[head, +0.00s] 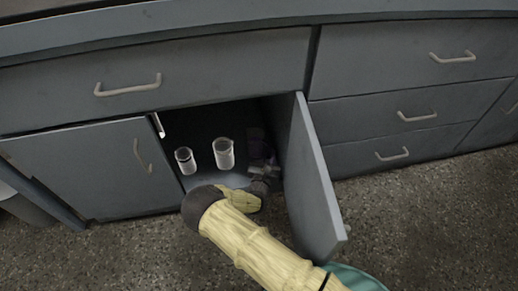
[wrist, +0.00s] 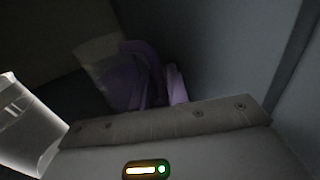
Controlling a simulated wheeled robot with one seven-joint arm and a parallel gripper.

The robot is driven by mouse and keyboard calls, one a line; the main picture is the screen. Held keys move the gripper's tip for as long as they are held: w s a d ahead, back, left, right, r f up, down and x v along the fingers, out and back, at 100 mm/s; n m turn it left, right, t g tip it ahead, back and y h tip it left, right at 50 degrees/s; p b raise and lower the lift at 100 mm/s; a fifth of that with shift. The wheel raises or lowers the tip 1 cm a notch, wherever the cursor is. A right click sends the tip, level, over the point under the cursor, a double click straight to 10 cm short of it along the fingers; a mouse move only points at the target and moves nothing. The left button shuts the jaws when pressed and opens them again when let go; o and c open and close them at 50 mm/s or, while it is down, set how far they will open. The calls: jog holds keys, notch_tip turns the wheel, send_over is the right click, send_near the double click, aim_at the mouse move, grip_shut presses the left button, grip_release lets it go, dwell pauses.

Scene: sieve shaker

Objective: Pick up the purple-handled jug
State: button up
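The purple-handled jug (head: 255,138) stands in shadow inside the open cabinet in the head view, at the right of the compartment. In the wrist view its purple handle and side (wrist: 140,77) show dimly just beyond my gripper's edge, and its lower part is hidden. My gripper (head: 263,171) reaches into the cabinet opening, in front of and below the jug in the head view. The finger opening is too dark and small to read, and no grip on the jug can be made out.
A clear beaker (head: 224,153) and a smaller cylinder (head: 185,161) stand left of the jug. Clear glassware (wrist: 28,125) also shows at the left of the wrist view. The open cabinet door (head: 314,180) stands close to the right of my arm.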

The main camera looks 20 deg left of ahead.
grip_shut()
jog(key=shift+r, duration=0.2)
notch_tip(320, 180, up, 3)
jog(key=p, duration=0.3)
jog(key=shift+r+p, duration=0.2)
jog(key=shift+p, duration=0.2)
jog(key=p, duration=0.9)
send_near(270, 147)
jog(key=s, duration=0.8)
jog(key=shift+s+d+f, duration=0.15)
jog(key=shift+s+d, duration=0.1)
jog(key=shift+d, duration=0.15)
